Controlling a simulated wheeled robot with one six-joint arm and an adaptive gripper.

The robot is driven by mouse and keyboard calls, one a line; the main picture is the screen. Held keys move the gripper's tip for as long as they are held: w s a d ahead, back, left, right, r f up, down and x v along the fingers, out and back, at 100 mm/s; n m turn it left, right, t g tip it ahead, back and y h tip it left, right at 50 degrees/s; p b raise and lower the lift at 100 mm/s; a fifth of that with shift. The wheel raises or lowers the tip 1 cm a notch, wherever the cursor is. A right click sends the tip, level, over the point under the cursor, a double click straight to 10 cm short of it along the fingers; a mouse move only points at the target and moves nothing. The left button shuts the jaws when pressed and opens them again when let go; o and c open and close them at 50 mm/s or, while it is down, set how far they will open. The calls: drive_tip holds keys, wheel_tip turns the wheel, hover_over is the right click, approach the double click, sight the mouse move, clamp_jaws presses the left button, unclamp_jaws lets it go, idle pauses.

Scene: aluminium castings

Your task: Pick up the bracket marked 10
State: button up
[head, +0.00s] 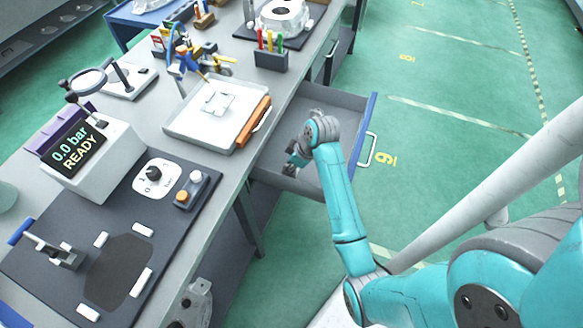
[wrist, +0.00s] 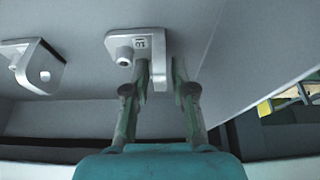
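A silver bracket (wrist: 122,43) lies on the drawer floor in the wrist view. It has a round boss, a small dark marking I cannot read for sure, and a flange (wrist: 160,76) toward me. My gripper (wrist: 161,68) is open, one finger on each side of that flange. A gap shows on the right finger's side; I cannot tell whether the left finger touches. A second bracket (wrist: 38,68) with a hole lies to the left, with no mark visible. In the head view my gripper (head: 293,160) is inside the open drawer (head: 360,128), and my arm hides most of its contents.
The drawer's walls surround my gripper, with the bench (head: 225,165) close on its left. On the bench are a white tray (head: 180,128), an orange-brown object (head: 254,121) and a pressure display unit (head: 95,165). The green floor right of the drawer is clear.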

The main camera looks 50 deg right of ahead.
drive_tip(key=shift+w+f, duration=0.1)
drive_tip(key=shift+f, duration=0.1)
clamp_jaws()
drive_tip(key=shift+r, duration=0.1)
